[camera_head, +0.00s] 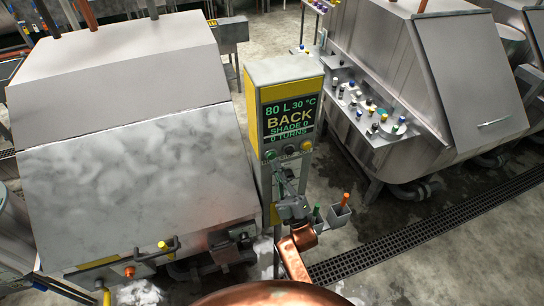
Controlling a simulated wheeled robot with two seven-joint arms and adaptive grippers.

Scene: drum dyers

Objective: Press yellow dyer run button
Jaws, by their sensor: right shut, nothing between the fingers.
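The yellow dyer's control post (254,118) stands upright in the middle, grey with yellow panels. Its screen (289,117) reads 80 L, 30 °C, BACK, SHADE 0, 0 TURNS. Below the screen is a row of small round buttons: a left one (270,155) that looks green, a dark middle one (289,149) and a pale right one (306,145). Which is the run button cannot be read. My right gripper (281,172) is shut and empty, pointing up just below the left and middle buttons; contact cannot be told. My left gripper is not in view.
The large grey metal dyer drum (130,165) fills the left. Another dyer (440,80) with a shelf of coloured bottles (370,112) stands at the right. Small holders (339,215) stick out beside the post, close to my right gripper. A floor grate (420,240) runs at lower right.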

